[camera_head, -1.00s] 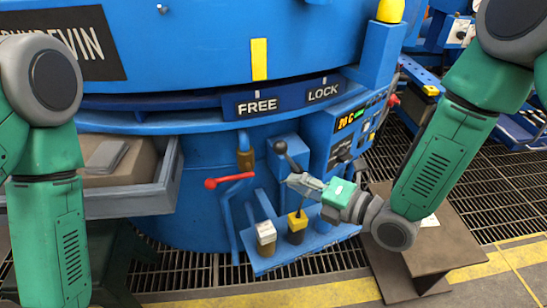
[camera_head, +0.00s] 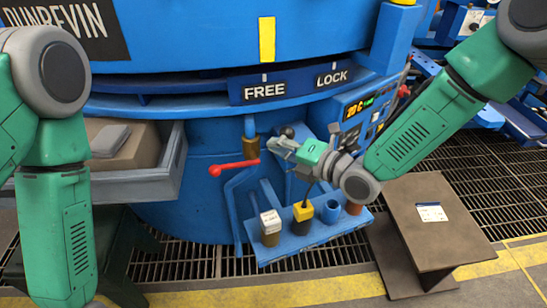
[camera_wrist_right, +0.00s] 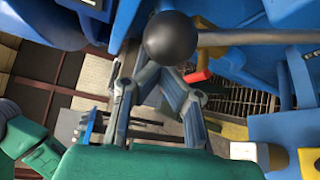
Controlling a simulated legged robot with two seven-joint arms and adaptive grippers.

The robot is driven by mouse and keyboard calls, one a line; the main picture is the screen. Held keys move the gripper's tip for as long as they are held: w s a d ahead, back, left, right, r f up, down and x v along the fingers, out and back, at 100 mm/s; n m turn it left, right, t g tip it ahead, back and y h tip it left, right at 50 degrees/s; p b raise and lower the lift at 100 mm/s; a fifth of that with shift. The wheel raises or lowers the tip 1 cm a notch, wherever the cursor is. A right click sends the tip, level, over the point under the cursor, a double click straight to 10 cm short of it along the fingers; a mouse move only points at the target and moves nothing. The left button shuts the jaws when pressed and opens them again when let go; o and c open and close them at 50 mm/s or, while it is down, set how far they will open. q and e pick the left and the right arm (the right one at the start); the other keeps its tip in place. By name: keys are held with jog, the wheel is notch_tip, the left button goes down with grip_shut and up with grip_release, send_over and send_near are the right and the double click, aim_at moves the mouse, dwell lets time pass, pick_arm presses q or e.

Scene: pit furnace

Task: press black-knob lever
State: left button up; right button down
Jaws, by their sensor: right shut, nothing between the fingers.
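The black-knob lever (camera_head: 287,131) is on the blue furnace front, below the FREE and LOCK labels. Only part of its ball shows above my right gripper (camera_head: 274,147). In the right wrist view the round black knob (camera_wrist_right: 170,38) is large, right at the tips of my right gripper (camera_wrist_right: 160,75), with its grey shaft running to the right. The gripper is shut and holds nothing. I cannot tell whether it touches the knob. My left arm shows at the left, but its gripper is out of view.
A red-handled lever (camera_head: 235,168) is just left of and below my right gripper. A blue shelf (camera_head: 285,250) below holds several holders, one yellow-topped. A lit control panel (camera_head: 362,108) is to the right. A brown stand (camera_head: 440,205) and a grey tray (camera_head: 140,188) flank the area.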

jog(key=shift+w+d+r, duration=0.1)
jog(key=shift+w+d, duration=0.15)
jog(key=shift+d, duration=0.25)
